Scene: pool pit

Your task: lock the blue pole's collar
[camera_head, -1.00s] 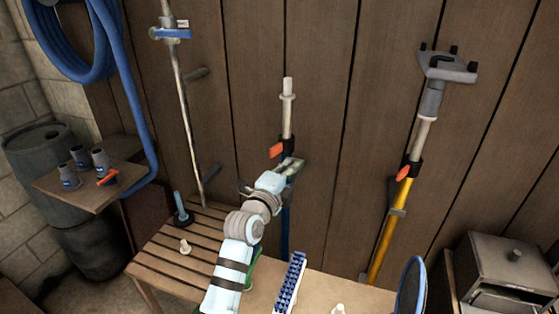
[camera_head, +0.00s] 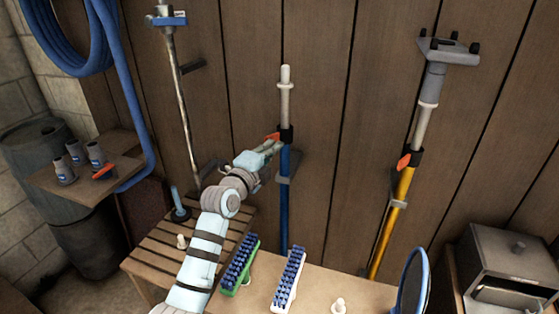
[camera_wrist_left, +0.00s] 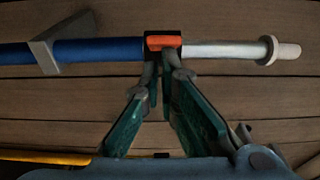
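The blue pole (camera_head: 284,205) stands upright against the plank wall, with a white inner tube (camera_head: 286,100) above it. Its black collar (camera_head: 287,134) carries an orange lever (camera_head: 272,137) that sticks out to the left in the head view. In the left wrist view the orange lever (camera_wrist_left: 164,42) lies across the front of the collar. My left gripper (camera_head: 274,146) is just below the lever and left of the pole. In the wrist view its fingertips (camera_wrist_left: 162,68) are nearly together at the collar's edge, with nothing seen between them. Contact is unclear. My right gripper is out of view.
A grey bracket (camera_head: 289,180) holds the blue pole. A yellow pole (camera_head: 392,220) with its own orange lever stands to the right. Below are a slatted bench (camera_head: 150,262), a green brush (camera_head: 239,266) and a white brush (camera_head: 289,280).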

